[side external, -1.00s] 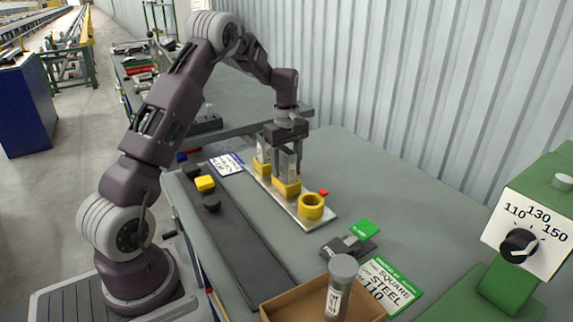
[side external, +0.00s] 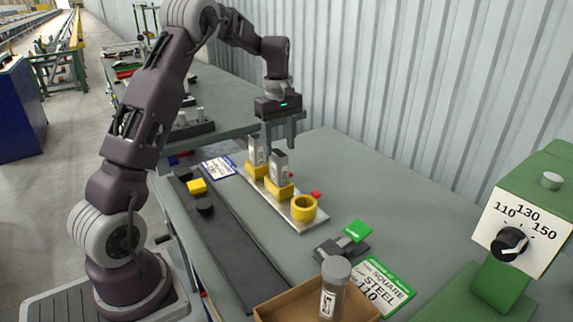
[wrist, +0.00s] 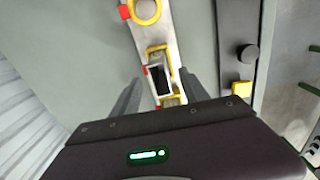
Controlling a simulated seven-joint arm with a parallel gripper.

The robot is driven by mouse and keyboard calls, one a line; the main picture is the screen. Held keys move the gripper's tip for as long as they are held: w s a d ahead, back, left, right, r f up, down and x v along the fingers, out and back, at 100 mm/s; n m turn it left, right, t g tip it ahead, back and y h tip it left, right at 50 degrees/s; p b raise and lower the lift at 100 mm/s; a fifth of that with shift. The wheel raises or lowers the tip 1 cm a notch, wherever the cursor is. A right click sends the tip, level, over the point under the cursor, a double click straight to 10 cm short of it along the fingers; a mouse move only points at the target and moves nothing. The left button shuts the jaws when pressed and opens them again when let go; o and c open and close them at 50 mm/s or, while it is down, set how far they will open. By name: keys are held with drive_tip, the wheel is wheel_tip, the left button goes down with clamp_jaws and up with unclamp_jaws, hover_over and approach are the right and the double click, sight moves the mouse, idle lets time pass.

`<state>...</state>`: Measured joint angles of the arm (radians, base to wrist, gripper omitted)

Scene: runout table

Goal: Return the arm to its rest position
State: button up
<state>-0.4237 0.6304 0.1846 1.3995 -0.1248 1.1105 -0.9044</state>
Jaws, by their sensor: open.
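My gripper (side external: 280,140) is open and empty, raised above the metal strip (side external: 285,208) on the table. Its two fingers point down and also show in the wrist view (wrist: 158,92). Below it, two grey labelled pieces stand upright in yellow holders: a rear piece (side external: 257,149) and a middle piece (side external: 278,167). The fingers are clear of both in the side view. The front yellow ring (side external: 303,208) on the strip is empty. In the wrist view, the strip (wrist: 158,33) runs down between the fingers.
A cardboard tray (side external: 287,304) at the front holds a grey cylinder (side external: 333,288). A green dial stand (side external: 500,290) is at the right. A dark strip (side external: 228,250) with yellow and black pieces runs along the left. A corrugated wall (side external: 400,90) stands behind.

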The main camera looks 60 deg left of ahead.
drive_tip(key=s+d+r+m+t, duration=0.1)
drive_tip(key=s+d+r+m, duration=0.3)
drive_tip(key=d+r, duration=0.25)
drive_tip(key=s+d+r+m+t, duration=0.1)
drive_tip(key=s+d+r+m, duration=0.2)
drive_tip(key=s+d+r, duration=0.3)
drive_tip(key=s+d+f+m+t, duration=0.1)
drive_tip(key=s+d+m, duration=0.4)
drive_tip(key=s, duration=0.3)
drive_tip(key=s+d+f+m+t, duration=0.1)
drive_tip(key=s+d+m+t, duration=0.1)
drive_tip(key=s+d+m, duration=0.3)
drive_tip(key=s+d, duration=0.1)
drive_tip(key=s, duration=0.3)
drive_tip(key=shift+f+m, duration=0.25)
drive_tip(key=shift+m, duration=0.05)
